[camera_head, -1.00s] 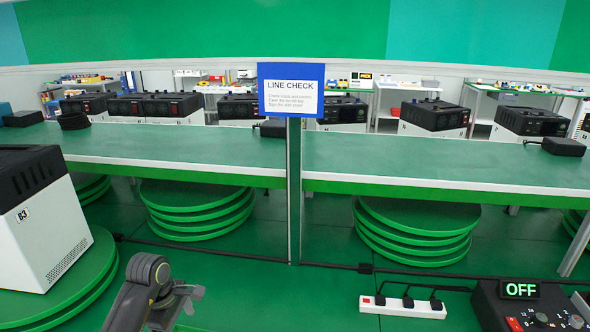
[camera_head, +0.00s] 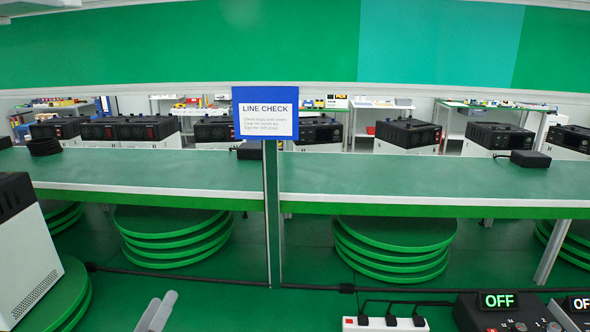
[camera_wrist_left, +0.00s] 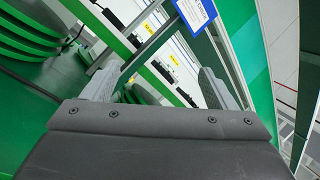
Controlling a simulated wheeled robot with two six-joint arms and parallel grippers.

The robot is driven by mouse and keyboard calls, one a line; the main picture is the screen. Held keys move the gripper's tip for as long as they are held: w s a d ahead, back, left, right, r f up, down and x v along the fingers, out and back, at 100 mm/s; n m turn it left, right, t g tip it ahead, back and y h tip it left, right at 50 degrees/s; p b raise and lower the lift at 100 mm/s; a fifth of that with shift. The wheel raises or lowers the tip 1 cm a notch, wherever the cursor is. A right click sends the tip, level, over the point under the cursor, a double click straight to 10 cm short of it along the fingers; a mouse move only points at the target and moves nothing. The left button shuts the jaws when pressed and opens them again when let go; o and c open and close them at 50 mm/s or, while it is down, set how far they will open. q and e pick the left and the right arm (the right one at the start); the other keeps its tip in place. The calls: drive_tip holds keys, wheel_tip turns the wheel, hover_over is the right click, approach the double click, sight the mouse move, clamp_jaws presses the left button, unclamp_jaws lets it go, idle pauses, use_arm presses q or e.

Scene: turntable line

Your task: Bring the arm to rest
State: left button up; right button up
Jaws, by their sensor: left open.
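The rest of that arm is below the frame. In the left wrist view its two grey fingers (camera_wrist_left: 157,86) stand wide apart with nothing between them, so it is open and empty. It points across the green floor toward the bench and the sign, touching nothing that I can see. My right gripper is in neither view.
A white box-shaped unit (camera_head: 38,262) stands on a green turntable (camera_head: 73,285) at left. A green bench (camera_head: 420,178) with a LINE CHECK sign (camera_head: 265,120) crosses ahead. A white power strip (camera_head: 352,324) and a control box (camera_head: 490,315) reading OFF are at bottom right.

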use_arm(q)
drive_tip(key=s+a+f+n+g+y, duration=0.4)
drive_tip(key=s+a+f+n+y, duration=0.15)
drive_tip(key=n, duration=0.65)
drive_tip(key=s+a+f+n+g+y, duration=0.45)
drive_tip(key=a+f+n+y, duration=0.2)
drive_tip(key=n, duration=0.45)
drive_tip(key=s+d+f+n+g+h, duration=0.3)
drive_tip(key=s+d+f+n+g, duration=0.15)
drive_tip(key=s, duration=0.45)
drive_tip(key=s+d+f+n+g+h, duration=0.25)
drive_tip(key=s+f+g, duration=0.25)
drive_tip(key=s, duration=0.5)
wheel_tip(320, 180, down, 25)
drive_tip(key=a+g, duration=0.1)
drive_tip(key=s+f+g, duration=0.1)
drive_tip(key=s+f, duration=1.3)
drive_tip(key=f, duration=0.2)
drive_tip(key=shift+s+d, duration=0.25)
drive_tip(key=shift+d, duration=0.2)
